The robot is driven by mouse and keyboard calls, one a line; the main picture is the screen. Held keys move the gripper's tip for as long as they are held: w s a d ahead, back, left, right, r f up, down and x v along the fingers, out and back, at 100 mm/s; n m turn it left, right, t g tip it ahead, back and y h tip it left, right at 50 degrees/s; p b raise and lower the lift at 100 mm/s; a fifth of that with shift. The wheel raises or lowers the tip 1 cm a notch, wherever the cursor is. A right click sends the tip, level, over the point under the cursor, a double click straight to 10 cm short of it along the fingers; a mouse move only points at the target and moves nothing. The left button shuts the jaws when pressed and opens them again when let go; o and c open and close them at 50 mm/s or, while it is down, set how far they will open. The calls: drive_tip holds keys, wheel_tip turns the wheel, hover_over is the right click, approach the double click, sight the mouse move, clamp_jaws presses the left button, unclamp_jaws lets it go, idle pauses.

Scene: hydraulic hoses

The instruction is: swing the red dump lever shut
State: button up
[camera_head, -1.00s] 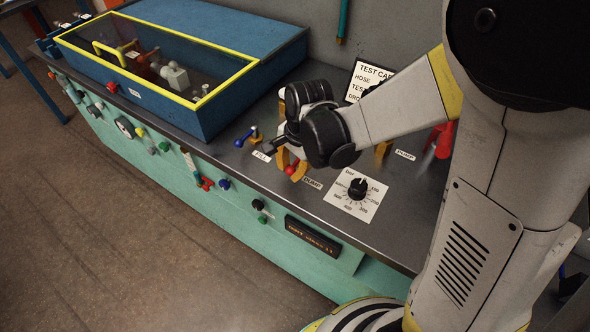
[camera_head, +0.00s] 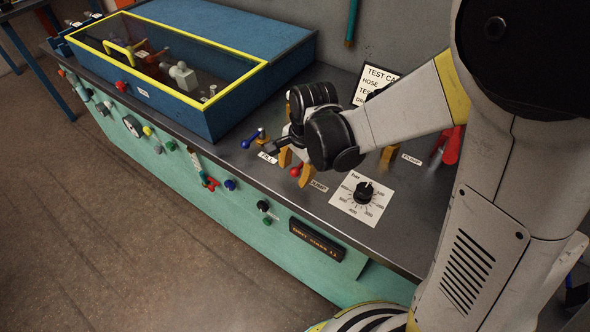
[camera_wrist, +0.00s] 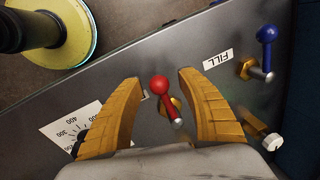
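My gripper (camera_wrist: 161,75) is open, with one tan finger on each side of the lever and a visible gap to both. In the head view my gripper (camera_head: 293,168) points down at the bench, and my wrist hides much of the valve. I cannot tell how far the fingertips are above the bench.
The blue-handled fill valve (camera_wrist: 266,36) stands right of my gripper in the wrist view, near the FILL label (camera_wrist: 218,59). The pressure dial (camera_head: 363,192) lies to the right in the head view. A blue test box (camera_head: 230,118) with a yellow-framed lid stands on the left.

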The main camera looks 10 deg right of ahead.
drive_tip(key=shift+r, duration=0.1)
wheel_tip(320, 180, up, 12)
drive_tip(key=s+d, duration=0.1)
drive_tip(key=s, duration=0.1)
drive_tip(key=shift+d, duration=0.15)
idle(0.4)
drive_tip(key=s+d+r+n+t+h, duration=0.1)
drive_tip(key=s+d+r+n+t, duration=0.2)
drive_tip(key=s+d+n+t, duration=0.2)
drive_tip(key=shift+s+d+n, duration=1.8)
drive_tip(key=shift+s+n, duration=1)
drive_tip(key=shift+n, duration=0.4)
drive_tip(key=shift+r, duration=0.1)
